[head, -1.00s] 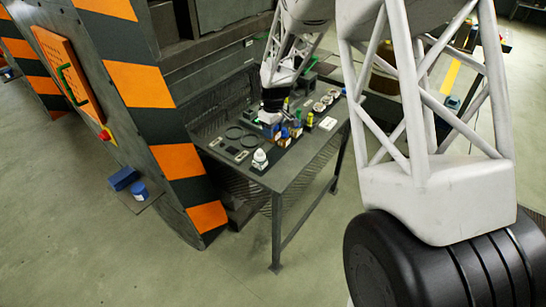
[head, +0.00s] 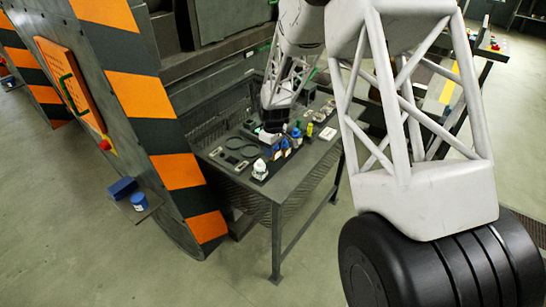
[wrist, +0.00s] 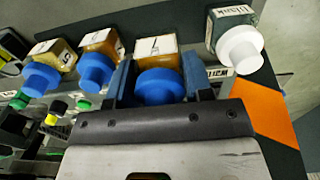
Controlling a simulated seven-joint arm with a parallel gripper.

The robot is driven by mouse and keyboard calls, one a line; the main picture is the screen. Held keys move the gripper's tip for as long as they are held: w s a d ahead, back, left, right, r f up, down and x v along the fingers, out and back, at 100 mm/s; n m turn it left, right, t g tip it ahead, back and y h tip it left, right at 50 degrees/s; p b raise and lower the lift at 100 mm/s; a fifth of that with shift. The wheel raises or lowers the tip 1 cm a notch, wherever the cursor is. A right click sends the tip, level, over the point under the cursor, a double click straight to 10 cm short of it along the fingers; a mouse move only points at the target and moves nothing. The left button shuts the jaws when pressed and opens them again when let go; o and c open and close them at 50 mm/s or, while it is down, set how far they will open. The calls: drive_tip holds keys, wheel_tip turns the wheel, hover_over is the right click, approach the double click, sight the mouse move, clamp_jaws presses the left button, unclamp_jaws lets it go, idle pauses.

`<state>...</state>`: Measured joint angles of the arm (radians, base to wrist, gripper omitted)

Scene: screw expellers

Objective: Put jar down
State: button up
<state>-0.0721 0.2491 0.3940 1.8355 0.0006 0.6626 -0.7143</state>
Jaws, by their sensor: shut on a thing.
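My gripper (wrist: 158,80) has its two blue fingers on either side of a jar (wrist: 155,46) with a blue lid and a white-labelled face. It is shut on this jar, which stands in line with the others in the wrist view. Two amber jars with blue lids (wrist: 97,66) (wrist: 42,76) are to its left. A jar with a white lid (wrist: 238,48), labelled "Blank", is to its right. In the head view my gripper (head: 268,136) is low over the table beside the jar row; its fingers and the held jar cannot be made out there.
The dark table (head: 290,188) also bears black rings (head: 240,142), a yellow-green bottle (head: 310,129) and pale round items (head: 322,112). An orange patch (wrist: 264,113) lies right of the gripper. The striped machine wall (head: 165,130) stands left. The table's front right is clear.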

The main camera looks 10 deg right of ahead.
drive_tip(key=shift+f, duration=1.95)
drive_tip(key=shift+f, duration=0.1)
drive_tip(key=o, duration=1)
drive_tip(key=shift+o, duration=0.2)
wheel_tip(320, 180, up, 12)
drive_tip(key=shift+r, duration=0.1)
